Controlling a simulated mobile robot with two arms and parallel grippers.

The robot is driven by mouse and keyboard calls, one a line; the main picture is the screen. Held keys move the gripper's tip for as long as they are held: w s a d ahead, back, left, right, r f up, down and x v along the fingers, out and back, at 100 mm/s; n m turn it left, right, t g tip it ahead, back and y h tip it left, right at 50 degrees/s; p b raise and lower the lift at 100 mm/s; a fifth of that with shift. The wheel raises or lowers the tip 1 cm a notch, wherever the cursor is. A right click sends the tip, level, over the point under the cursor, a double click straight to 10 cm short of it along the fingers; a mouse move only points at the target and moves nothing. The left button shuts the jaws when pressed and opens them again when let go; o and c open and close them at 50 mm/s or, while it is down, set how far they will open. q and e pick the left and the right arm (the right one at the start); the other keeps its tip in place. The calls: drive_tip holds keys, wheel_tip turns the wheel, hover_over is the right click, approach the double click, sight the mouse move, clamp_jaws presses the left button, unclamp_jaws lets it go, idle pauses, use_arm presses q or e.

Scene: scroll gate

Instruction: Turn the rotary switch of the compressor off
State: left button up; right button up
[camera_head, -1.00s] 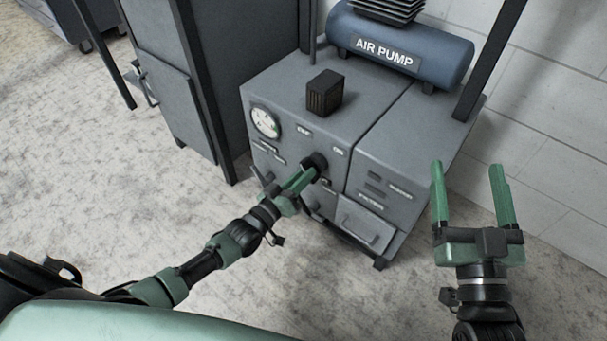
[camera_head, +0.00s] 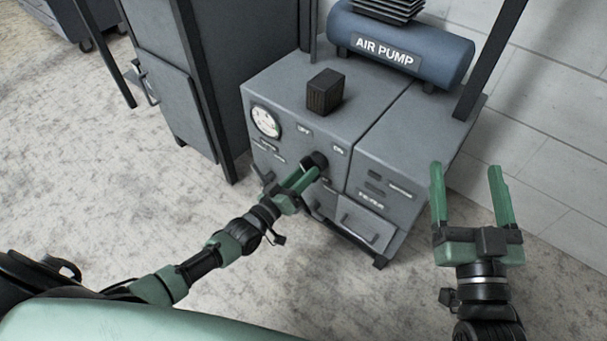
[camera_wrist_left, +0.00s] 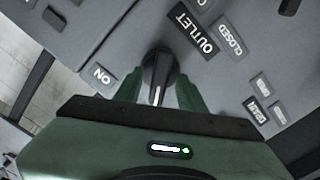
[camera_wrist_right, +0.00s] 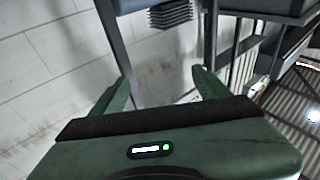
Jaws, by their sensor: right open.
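The compressor (camera_head: 290,97) is a grey cabinet with a blue AIR PUMP tank on top. Its black rotary switch (camera_head: 315,160) is on the sloped front, below the OFF label (camera_head: 304,130) and the ON label (camera_head: 338,150). My left gripper (camera_head: 312,172) is at the switch. In the left wrist view, the switch (camera_wrist_left: 158,75) sits between the two green fingers, which close in on both sides of it. A white mark on it points toward my gripper's palm. My right gripper (camera_head: 468,168) is open and empty, in front of the compressor's right side.
A round gauge (camera_head: 266,121) is left of the switch. A small dark block (camera_head: 325,92) stands on the cabinet top. A drawer-like box (camera_head: 365,222) sticks out low on the front. A grey cabinet (camera_head: 170,85) stands at the left, and a white block wall (camera_head: 560,130) at the right.

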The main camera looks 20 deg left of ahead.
use_arm(q)
drive_tip(key=shift+s, duration=0.1)
drive_tip(key=p+v, duration=0.2)
drive_tip(key=v, duration=0.5)
drive_tip(key=shift+s, duration=0.3)
use_arm(e)
wheel_tip(320, 180, down, 10)
drive_tip(key=s+d+g+h, duration=0.1)
drive_tip(key=g+h, duration=0.1)
drive_tip(key=g, duration=0.3)
drive_tip(key=shift+d+r+g, duration=0.2)
drive_tip(key=shift+d+g, duration=0.1)
use_arm(q)
drive_tip(key=shift+a, duration=0.1)
